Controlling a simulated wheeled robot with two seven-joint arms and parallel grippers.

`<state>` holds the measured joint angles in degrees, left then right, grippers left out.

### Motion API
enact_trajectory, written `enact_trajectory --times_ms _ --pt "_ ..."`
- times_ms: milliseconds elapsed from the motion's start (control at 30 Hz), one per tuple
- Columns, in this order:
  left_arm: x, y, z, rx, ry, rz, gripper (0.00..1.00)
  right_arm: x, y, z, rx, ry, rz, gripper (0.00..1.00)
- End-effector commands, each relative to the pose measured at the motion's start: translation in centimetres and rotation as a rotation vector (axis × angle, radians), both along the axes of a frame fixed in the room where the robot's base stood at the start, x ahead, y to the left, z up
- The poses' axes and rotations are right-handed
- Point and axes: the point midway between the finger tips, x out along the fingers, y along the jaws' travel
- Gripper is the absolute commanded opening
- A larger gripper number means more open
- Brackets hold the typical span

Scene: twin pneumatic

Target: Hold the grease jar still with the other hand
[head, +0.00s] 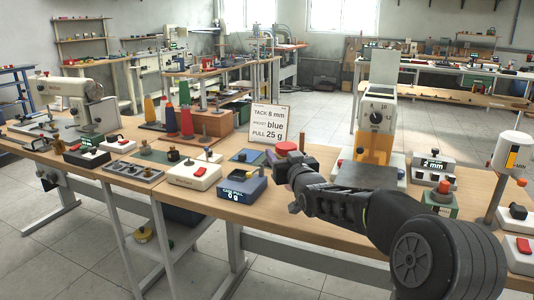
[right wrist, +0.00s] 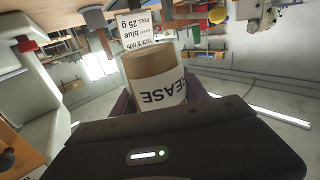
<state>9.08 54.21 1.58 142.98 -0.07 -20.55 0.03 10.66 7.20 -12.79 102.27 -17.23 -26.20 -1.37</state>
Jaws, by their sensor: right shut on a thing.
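The grease jar (right wrist: 148,68) is a tan cylinder with a white label reading GREASE, upside down in the right wrist view. It sits between the purple-grey fingers of my right gripper (right wrist: 160,97), which is shut on it. In the head view my right gripper (head: 287,172) is near the middle of the bench, and the jar's body is mostly hidden by it. A red round top (head: 287,147) shows just above the gripper there; I cannot tell whether it is the jar's lid. My left gripper is in neither view.
A sign (head: 269,125) stands behind. An orange and white machine (head: 374,135) is to the right. Bare wood shows along the front edge.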

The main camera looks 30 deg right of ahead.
Motion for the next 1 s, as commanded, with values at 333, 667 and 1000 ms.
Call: enact_trajectory --times_ms 333,667,1000 --pt "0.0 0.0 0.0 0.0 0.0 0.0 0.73 0.0 0.2 1.0 -0.002 -0.006 0.004 0.0" --pt "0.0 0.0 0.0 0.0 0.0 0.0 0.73 -0.9 10.0 -4.8 0.001 0.004 0.203 0.0" --pt "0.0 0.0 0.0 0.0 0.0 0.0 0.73 -5.2 23.5 -12.0 0.003 0.002 0.477 0.0"
